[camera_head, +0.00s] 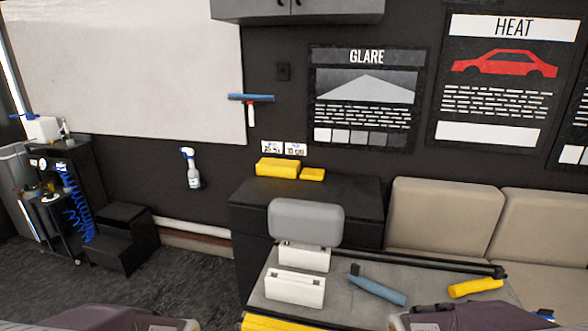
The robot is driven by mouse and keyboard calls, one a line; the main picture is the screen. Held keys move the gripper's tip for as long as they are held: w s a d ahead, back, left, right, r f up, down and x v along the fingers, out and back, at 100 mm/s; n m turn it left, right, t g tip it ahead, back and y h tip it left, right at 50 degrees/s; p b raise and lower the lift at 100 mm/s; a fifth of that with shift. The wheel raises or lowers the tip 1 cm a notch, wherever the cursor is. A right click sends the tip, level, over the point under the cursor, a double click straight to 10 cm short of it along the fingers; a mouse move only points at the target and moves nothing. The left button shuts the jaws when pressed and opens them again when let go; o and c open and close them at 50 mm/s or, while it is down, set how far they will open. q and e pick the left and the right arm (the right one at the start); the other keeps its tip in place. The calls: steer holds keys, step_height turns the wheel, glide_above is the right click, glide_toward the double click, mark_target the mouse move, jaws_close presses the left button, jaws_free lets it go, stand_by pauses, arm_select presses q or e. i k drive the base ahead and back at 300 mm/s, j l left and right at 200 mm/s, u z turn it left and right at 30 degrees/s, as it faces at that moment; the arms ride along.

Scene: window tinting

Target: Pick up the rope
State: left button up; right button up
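I cannot make out a plain rope in the head view. The nearest thing in look is a blue coiled cord (76,208), which hangs on the side of the black cart (45,160) at the far left. Dark purple parts of my two arms show at the bottom edge, one at the lower left and one at the lower right. Their fingertips are not visible, so neither gripper can be seen.
A grey-topped table (345,308) in front bears white holders, a grey pad (306,222), a blue-handled tool (377,291) and a yellow roll (475,287). Behind are a black cabinet (345,195) and beige seat (440,213). Black steps (122,238) stand left; carpet between is clear.

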mark_target(495, 281)
steer(key=z, duration=1.5)
steer(key=l+z, duration=0.25)
steer(key=i+l+z, duration=0.25)
steer(key=l+z, duration=0.25)
steer(key=l, duration=0.15)
steer(key=i+l+z, duration=0.65)
steer(key=i+z, duration=0.35)
steer(key=i+u, duration=0.4)
steer(key=i+l+u, duration=0.15)
steer(key=i+u, duration=0.3)
steer(key=i+l+u, duration=0.25)
steer(key=i+u, duration=0.15)
steer(key=i+j+u, duration=0.1)
steer(key=u, duration=0.35)
steer(key=i+u, duration=0.2)
steer(key=u, duration=0.3)
steer(key=i+u, duration=0.15)
steer(key=u, duration=0.3)
steer(key=i+u, duration=0.2)
steer(key=u, duration=0.3)
steer(key=i+l+u, duration=0.1)
steer(key=u, duration=0.35)
steer(key=i+l+u, duration=0.15)
steer(key=u, duration=0.3)
steer(key=i+l+u, duration=0.1)
steer(key=l+u, duration=0.15)
steer(key=u, duration=0.25)
